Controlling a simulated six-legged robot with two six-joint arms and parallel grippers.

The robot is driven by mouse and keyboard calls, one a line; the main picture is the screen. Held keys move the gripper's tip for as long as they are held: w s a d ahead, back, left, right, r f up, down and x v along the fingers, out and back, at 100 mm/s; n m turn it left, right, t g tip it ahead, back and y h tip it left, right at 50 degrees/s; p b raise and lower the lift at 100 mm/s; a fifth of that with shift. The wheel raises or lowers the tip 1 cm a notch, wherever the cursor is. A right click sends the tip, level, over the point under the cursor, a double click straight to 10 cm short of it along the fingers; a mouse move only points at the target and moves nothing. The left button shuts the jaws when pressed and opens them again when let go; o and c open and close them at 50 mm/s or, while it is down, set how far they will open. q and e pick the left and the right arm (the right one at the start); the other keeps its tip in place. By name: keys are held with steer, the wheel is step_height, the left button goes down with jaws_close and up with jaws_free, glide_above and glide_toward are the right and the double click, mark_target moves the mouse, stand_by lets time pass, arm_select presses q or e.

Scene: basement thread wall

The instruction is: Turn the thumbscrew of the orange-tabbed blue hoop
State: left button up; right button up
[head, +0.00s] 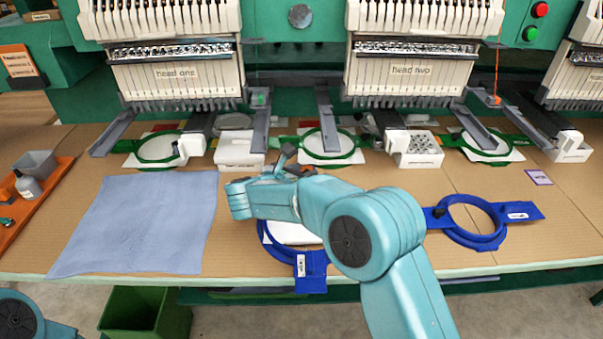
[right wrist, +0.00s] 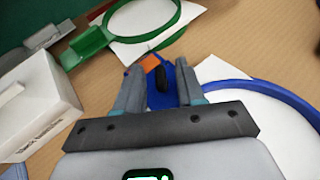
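The orange-tabbed blue hoop (head: 268,242) lies on the table below my right arm, which hides much of it in the head view. White material shows inside its ring. In the right wrist view its blue ring (right wrist: 268,92) runs to the right, and its orange tab (right wrist: 152,62) is just past the fingers. The dark thumbscrew (right wrist: 159,76) shows between the fingertips of my right gripper (right wrist: 160,78). The fingers are apart on either side of it, and I see no clear contact. In the head view the right gripper (head: 293,160) is small and partly hidden. My left gripper is out of view.
A second blue hoop (head: 470,241) lies to the right. Green hoops (head: 330,158) sit under the machine heads behind, beside white boxes (head: 240,152). A blue cloth (head: 140,222) covers the left table. An orange tray (head: 30,212) is at far left.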

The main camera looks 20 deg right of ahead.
jaws_close()
steer(key=m+g+p, duration=0.1)
steer(key=h+p, duration=0.1)
steer(key=p, duration=0.1)
steer(key=shift+w+a+r+m+g, duration=0.15)
steer(key=shift+w+r+m+g, duration=0.1)
steer(key=shift+m+g, duration=0.15)
steer(key=shift+m+g+h+p, duration=0.3)
steer(key=shift+s+f+m+g, duration=0.1)
steer(key=shift+f+m+g, duration=0.15)
steer(key=shift+m+g, duration=0.15)
jaws_free()
